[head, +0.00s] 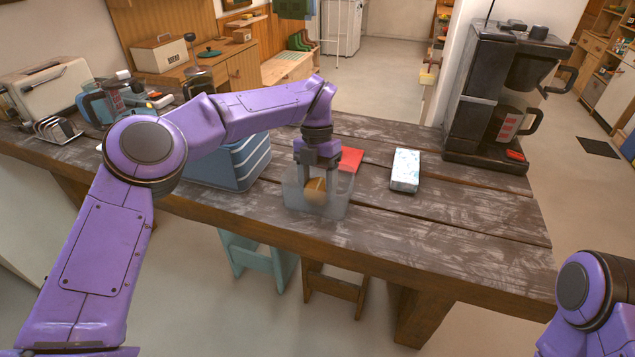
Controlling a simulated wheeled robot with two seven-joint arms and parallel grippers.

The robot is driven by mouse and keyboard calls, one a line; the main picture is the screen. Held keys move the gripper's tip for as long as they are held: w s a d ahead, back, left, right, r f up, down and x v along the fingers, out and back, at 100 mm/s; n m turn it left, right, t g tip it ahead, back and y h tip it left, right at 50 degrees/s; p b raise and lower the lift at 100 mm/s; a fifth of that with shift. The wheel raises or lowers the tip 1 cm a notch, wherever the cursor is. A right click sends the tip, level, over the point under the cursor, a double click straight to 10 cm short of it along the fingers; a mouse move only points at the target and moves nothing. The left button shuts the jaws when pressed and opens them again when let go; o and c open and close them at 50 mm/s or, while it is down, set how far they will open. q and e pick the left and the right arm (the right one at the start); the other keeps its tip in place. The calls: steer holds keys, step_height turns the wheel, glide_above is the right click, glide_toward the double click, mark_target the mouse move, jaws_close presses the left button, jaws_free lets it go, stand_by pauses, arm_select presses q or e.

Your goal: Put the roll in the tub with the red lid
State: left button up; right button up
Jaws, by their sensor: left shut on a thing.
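The clear, see-through tub (335,208) stands near the table's front edge, its top open. A flat red piece, which looks like its lid (350,160), lies on the table just behind and to the right of the tub. The brown roll (316,194) is between the fingers of my left gripper (318,180), inside the tub's outline. My left gripper points down and is shut on the roll. Whether the roll touches the tub's floor I cannot tell. Only part of my right arm shows at the bottom right; its gripper is out of view.
A blue striped box (235,165) stands close left of the tub, partly behind my left arm. A pale marbled box (405,170) lies to the right. A black coffee maker (490,100) stands at the back right. The table's right front is clear.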

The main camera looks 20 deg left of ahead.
arm_select(q)
steer(key=o, duration=1.1)
steer(key=shift+w+f, duration=0.1)
steer(key=shift+f, duration=0.05)
steer(key=p+v, duration=0.1)
steer(key=v, duration=0.6)
steer(key=shift+r, duration=0.35)
steer(key=p+v, duration=0.3)
steer(key=v, duration=0.1)
steer(key=shift+w+a+r, duration=0.1)
steer(key=shift+r, duration=0.2)
